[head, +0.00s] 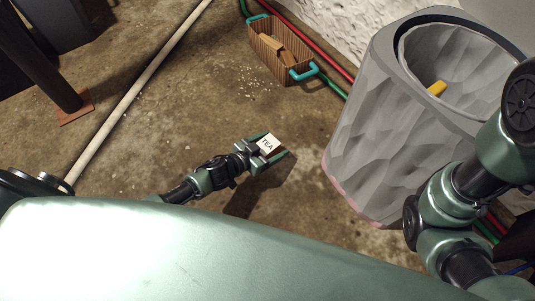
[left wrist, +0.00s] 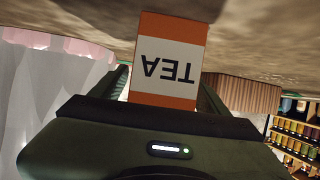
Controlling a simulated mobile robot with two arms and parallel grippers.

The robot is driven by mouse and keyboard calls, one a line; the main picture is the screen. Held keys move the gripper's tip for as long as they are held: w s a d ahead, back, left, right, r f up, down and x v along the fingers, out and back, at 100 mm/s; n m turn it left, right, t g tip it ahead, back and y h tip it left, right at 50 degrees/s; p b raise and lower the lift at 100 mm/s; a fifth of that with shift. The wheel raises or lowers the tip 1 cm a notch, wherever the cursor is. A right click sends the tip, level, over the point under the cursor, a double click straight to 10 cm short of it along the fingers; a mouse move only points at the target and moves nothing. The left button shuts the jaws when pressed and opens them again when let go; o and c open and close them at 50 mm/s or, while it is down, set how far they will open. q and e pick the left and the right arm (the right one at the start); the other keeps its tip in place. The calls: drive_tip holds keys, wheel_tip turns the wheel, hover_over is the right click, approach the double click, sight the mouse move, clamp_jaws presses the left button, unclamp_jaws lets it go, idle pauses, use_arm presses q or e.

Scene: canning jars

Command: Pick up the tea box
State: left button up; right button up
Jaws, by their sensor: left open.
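The tea box (head: 267,143) shows in the head view as a small box with a white label reading TEA. In the left wrist view the tea box (left wrist: 170,57) is orange with a white band, its lettering upside down. My left gripper (head: 276,145) is open, with its fingers on either side of the box. In the left wrist view the box stands between the two fingers of the left gripper (left wrist: 165,85); whether they touch it I cannot tell. My right gripper is not in view.
A large grey bin (head: 365,150) with a yellow item (head: 437,88) inside stands at right. A slatted wooden crate (head: 265,60) with teal handles is at the back. A pale pipe (head: 135,95) crosses the floor at left. Jar shelves (left wrist: 295,130) show in the wrist view.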

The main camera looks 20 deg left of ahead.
use_arm(q)
drive_tip(key=shift+w+d+f, duration=0.1)
drive_tip(key=shift+w+d, duration=0.1)
drive_tip(key=shift+w, duration=0.15)
drive_tip(key=c, duration=1.4)
